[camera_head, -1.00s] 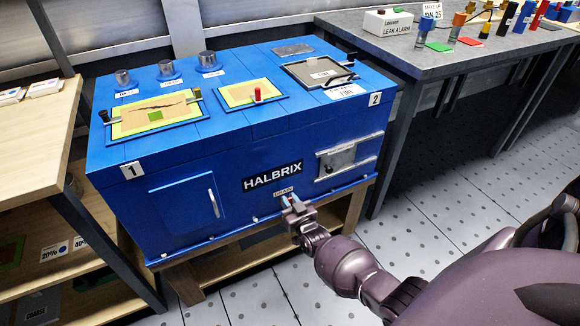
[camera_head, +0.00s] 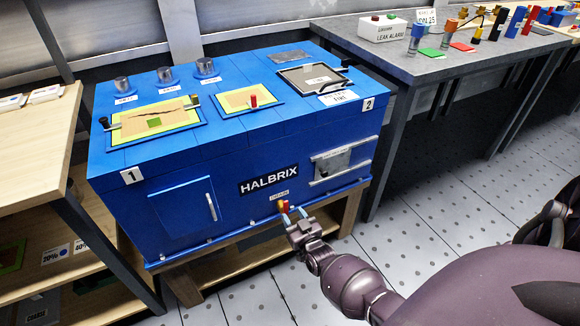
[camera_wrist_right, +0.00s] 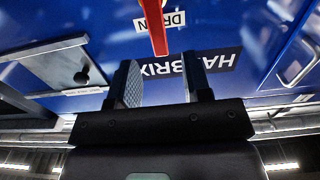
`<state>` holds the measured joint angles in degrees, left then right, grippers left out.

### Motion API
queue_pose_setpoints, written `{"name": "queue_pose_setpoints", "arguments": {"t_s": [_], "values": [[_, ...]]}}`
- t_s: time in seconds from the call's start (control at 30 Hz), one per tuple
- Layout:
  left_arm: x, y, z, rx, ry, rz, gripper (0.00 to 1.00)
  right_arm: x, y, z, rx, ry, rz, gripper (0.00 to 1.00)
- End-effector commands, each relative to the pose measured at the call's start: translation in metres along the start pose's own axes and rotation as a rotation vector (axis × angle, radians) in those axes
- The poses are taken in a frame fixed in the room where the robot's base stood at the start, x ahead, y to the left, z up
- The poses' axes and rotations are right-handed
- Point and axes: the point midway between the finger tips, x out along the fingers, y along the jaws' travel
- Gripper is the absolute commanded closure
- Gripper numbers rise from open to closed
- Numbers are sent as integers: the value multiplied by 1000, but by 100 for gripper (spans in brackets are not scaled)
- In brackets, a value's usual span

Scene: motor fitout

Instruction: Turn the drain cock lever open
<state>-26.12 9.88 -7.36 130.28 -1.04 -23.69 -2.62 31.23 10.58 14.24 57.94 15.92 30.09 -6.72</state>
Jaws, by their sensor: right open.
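The drain cock lever is a red handle (camera_head: 284,206) low on the front of the blue HALBRIX cabinet (camera_head: 235,215), just under the DRAIN label (camera_head: 280,195). In the right wrist view, which looks upside down, the red lever (camera_wrist_right: 155,28) sticks out toward the camera. My right gripper (camera_head: 294,217) is open, just in front of the lever. In the wrist view its two fingers (camera_wrist_right: 158,82) stand apart, and the lever's end lies in line with the gap, a little beyond the fingertips. Nothing is between the fingers. My left gripper is not in view.
A latch plate with a rail (camera_head: 340,165) is on the cabinet front to the right. A door with a handle (camera_head: 185,208) is to the left. A wooden bench (camera_head: 35,150) stands at left and a grey table (camera_head: 420,65) at right. Floor in front is clear.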

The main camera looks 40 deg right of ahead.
Motion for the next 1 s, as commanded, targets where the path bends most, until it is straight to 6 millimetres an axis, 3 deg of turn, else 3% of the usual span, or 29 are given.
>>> {"name": "queue_pose_setpoints", "arguments": {"t_s": [0.2, 0.4, 1.0], "values": [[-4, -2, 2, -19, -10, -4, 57, -33, 0, -3, 2, 3, 0, 55], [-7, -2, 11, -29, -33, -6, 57, -50, -1, -1, 1, 1, -1, 55], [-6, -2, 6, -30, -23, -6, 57, -52, 0, 0, 0, -1, -1, 55]]}}
